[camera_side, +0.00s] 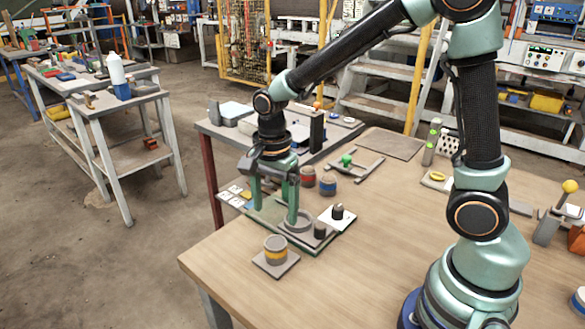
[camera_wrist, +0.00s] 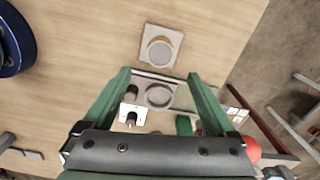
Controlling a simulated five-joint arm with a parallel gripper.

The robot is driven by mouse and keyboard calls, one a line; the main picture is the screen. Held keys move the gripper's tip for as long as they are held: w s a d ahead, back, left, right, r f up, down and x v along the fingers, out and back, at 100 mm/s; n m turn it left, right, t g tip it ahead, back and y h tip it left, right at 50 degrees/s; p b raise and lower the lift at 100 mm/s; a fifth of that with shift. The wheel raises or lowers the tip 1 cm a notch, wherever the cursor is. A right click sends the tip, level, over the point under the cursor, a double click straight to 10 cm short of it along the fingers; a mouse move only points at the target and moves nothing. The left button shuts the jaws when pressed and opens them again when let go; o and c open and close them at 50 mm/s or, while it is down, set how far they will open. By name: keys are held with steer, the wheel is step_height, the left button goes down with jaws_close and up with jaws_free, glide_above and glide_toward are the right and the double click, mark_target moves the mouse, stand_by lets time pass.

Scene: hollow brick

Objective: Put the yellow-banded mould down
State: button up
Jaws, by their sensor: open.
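The yellow-banded mould (camera_side: 275,247), a short grey cylinder with a yellow band, stands upright on a square grey plate (camera_side: 287,266) near the table's front left edge. In the wrist view the mould (camera_wrist: 160,51) shows from above on the same plate (camera_wrist: 152,31), beyond my fingertips. My gripper (camera_side: 275,212) is open and empty, with green fingers pointing down over the green base (camera_side: 311,246) behind the mould. It also shows in the wrist view (camera_wrist: 158,76), its fingers spread around the view of a grey ring (camera_wrist: 158,95) on that base. The gripper is apart from the mould.
A white plate (camera_side: 344,224) with a dark knob (camera_side: 338,211) lies right of the ring. A red-banded mould (camera_side: 308,176) and another banded mould (camera_side: 328,184) stand behind. The wooden table (camera_side: 370,275) is clear to the front right.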

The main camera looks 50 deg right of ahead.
steer(key=s+d+r+n+t, duration=0.2)
steer(key=s+r+n, duration=0.2)
steer(key=r+n, duration=0.2)
steer(key=s+d+r+n+t, duration=0.3)
steer(key=r+n, duration=0.3)
steer(key=n, duration=0.4)
steer(key=shift+s+t, duration=0.3)
steer(key=shift+s, duration=0.2)
steer(key=shift+d, duration=0.1)
stand_by(0.4)
